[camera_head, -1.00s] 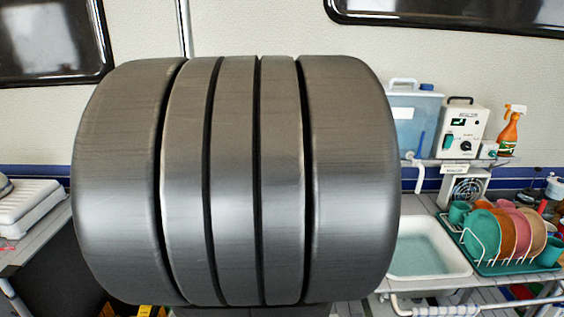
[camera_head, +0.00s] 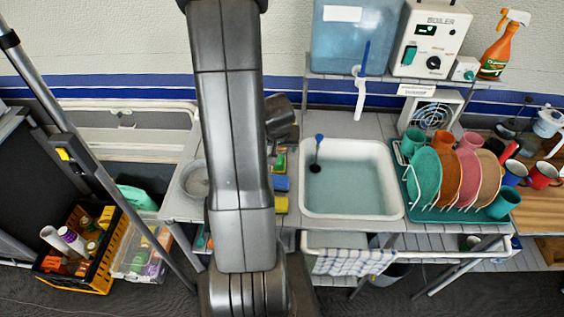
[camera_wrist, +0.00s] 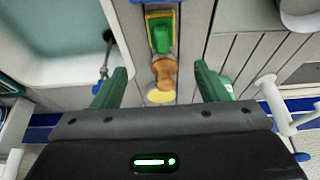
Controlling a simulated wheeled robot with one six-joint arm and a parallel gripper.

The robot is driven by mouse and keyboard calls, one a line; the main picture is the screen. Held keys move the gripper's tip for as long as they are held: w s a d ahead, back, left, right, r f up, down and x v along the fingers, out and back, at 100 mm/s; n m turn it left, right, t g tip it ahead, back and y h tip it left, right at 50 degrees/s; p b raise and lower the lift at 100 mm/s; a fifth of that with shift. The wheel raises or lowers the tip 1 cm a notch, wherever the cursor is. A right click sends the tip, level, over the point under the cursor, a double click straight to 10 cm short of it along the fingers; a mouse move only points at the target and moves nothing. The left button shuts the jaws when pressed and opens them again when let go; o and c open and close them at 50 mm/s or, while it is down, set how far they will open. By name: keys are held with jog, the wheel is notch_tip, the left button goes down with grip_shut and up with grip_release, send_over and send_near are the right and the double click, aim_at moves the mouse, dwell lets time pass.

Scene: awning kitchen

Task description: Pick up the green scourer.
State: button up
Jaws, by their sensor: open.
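A green block-like item (camera_wrist: 160,37), which looks like the green scourer, lies on the grey slatted counter beside the sink in the wrist view. Yellow shows around and under it. In the head view, a green patch (camera_head: 279,162) shows there, partly hidden by my arm. My gripper (camera_wrist: 161,70) is open and empty, its two green fingers apart. A wooden-handled brush or similar item (camera_wrist: 163,73) shows between the fingertips, and the green item lies just beyond them. In the head view my gripper (camera_head: 281,118) is above the counter, partly hidden behind my arm.
The white sink basin (camera_head: 308,205) with water is beside the items, with a tap (camera_wrist: 106,55). Blue (camera_head: 281,183) and yellow (camera_head: 281,205) sponge-like blocks lie toward the counter's front. A grey round bowl (camera_head: 195,182) stands left. A dish rack (camera_head: 447,216) is right of the sink.

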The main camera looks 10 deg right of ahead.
aim_at(279, 159)
jog(key=b+x, duration=0.2)
jog(key=x, duration=0.4)
jog(key=shift+b, duration=0.35)
jog(key=b+x, duration=0.3)
jog(key=x, duration=0.1)
jog(key=shift+s+a+f, duration=0.15)
jog(key=shift+s+a, duration=0.1)
jog(key=shift+s, duration=0.1)
jog(key=shift+w+d+f+b, duration=0.1)
jog(key=shift+w+f+b, duration=0.25)
jog(key=shift+f+b, duration=0.15)
jog(key=c, duration=1.1)
notch_tip(279, 159, up, 10)
jog(key=p, duration=0.9)
jog(key=shift+r, duration=0.1)
